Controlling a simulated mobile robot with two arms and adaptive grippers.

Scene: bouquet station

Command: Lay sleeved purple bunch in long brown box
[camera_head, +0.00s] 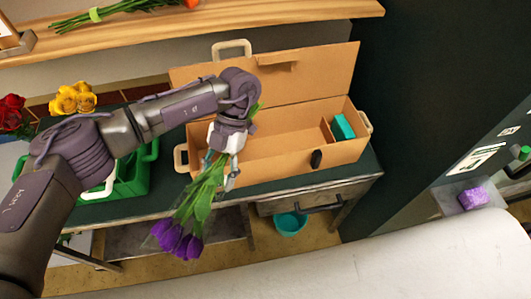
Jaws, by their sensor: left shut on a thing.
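The purple bunch (180,238) hangs tilted, its purple heads down to the lower left and its green stems running up to my left gripper (222,172). My left gripper is shut on the green stems, just in front of the box's left part in the picture. My right gripper is not in view.
A teal block (343,127) sits in the box's right end. A green crate (130,178), yellow flowers (72,98) and red flowers (12,112) are at the left. A wooden shelf (200,22) runs above. A teal bucket (290,222) stands below the counter.

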